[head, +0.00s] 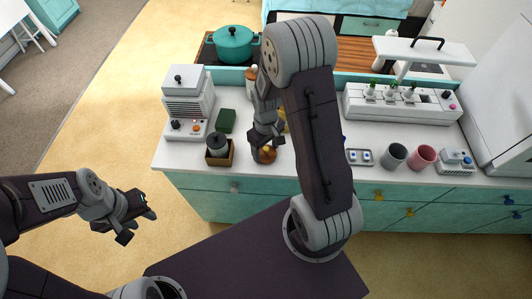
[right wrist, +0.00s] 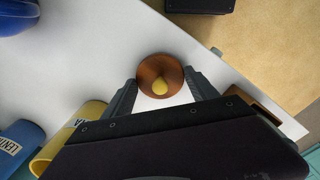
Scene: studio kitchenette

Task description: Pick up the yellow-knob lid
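The yellow-knob lid (right wrist: 148,70) is a round brown wooden disc with a yellow knob (right wrist: 159,87), lying on the white counter. In the head view the lid (head: 267,156) is partly hidden by my right gripper (head: 263,146), which points down over it. In the right wrist view my right gripper (right wrist: 161,84) is open, with one finger on each side of the lid. Whether the fingers touch its rim I cannot tell. My left gripper (head: 137,221) is open and empty, away from the counter over the floor.
A wooden box (head: 220,159) with a grey jar stands left of the lid. A green sponge (head: 226,121) and a white appliance (head: 188,100) are behind it. Grey (head: 393,156) and pink (head: 422,157) cups stand further right.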

